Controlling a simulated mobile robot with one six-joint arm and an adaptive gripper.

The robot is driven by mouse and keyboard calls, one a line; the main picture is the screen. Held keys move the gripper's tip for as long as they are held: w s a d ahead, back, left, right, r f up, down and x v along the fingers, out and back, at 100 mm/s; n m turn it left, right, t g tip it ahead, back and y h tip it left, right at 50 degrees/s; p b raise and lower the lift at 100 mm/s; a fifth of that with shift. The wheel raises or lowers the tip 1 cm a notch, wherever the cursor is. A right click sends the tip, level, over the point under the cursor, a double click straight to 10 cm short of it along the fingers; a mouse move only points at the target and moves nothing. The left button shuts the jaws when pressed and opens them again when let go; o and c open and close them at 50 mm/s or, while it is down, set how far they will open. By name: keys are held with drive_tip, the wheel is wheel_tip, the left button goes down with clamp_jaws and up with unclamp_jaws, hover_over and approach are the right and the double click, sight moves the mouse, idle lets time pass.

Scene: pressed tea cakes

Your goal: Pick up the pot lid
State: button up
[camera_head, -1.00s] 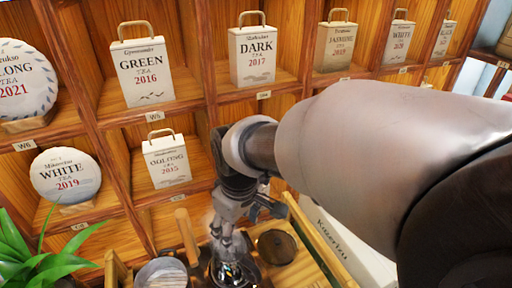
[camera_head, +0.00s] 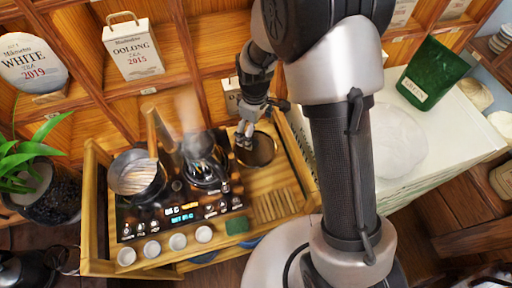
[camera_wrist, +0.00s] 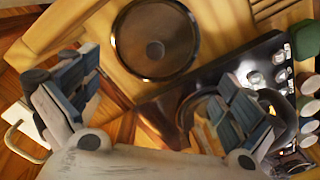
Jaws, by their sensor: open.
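The pot lid looks like a round dark disc (camera_head: 262,150) with a lighter rim, lying on the wooden stand to the right of the stove. In the wrist view the lid (camera_wrist: 155,38) lies flat near the top, with a small knob at its middle. My gripper (camera_head: 246,138) is over the lid's left part in the head view and hides some of it. In the wrist view my gripper (camera_wrist: 157,98) is open, its fingers wide apart with nothing between them. The lid shows beyond the fingers, apart from them.
A black stove (camera_head: 182,217) carries a metal pot (camera_head: 136,187) and a steaming glass kettle (camera_head: 203,172) close left of the lid. Small cups (camera_head: 178,241), wooden strips (camera_head: 277,204) and a green block (camera_head: 237,226) are in front. Shelves with tea packages (camera_head: 131,48) stand behind.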

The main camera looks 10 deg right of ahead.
sight(256, 144)
wheel_tip(256, 144, down, 5)
drive_tip(key=shift+f+b, duration=0.15)
drive_tip(key=shift+b, duration=0.45)
drive_tip(key=f, duration=0.1)
drive_tip(key=f+b, duration=0.1)
drive_tip(key=f, duration=0.1)
drive_tip(key=w+f+b, duration=0.1)
drive_tip(key=f, duration=0.1)
drive_tip(key=shift+s, duration=0.1)
drive_tip(key=shift+c, duration=0.2)
drive_tip(key=c, duration=1.2)
drive_tip(key=shift+s+d+f, duration=0.1)
drive_tip(key=shift+s, duration=0.15)
drive_tip(key=c, duration=1.1)
drive_tip(key=shift+c, duration=0.2)
